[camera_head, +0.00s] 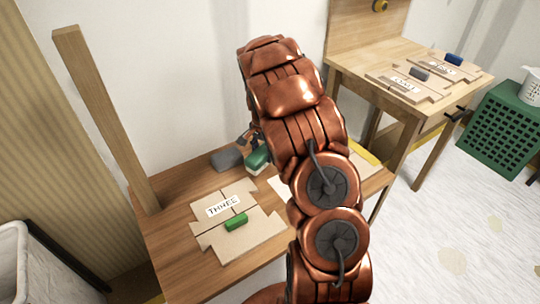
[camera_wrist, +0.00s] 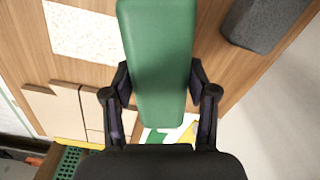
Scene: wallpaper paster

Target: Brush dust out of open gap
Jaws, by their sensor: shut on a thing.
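My gripper (camera_head: 250,140) is shut on a green-backed brush (camera_head: 257,160) with pale bristles, above the back of the wooden table (camera_head: 180,245). In the wrist view, the green brush back (camera_wrist: 157,60) lies between the two dark fingers of my gripper (camera_wrist: 160,95). A pale jointed board (camera_head: 215,237) labelled "THREE" lies at the front left of the table, with thin dark seams and a small green block (camera_head: 236,221) on it. Other pale board pieces (camera_wrist: 58,108) with seams show in the wrist view. I cannot tell which seam is the open gap or whether dust lies in it.
A grey block (camera_head: 226,158) lies left of the brush. A wooden post (camera_head: 105,115) stands at the table's left edge. My arm hides the table's middle. A second table (camera_head: 375,70) with labelled boards, and a green crate (camera_head: 503,130), stand at right.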

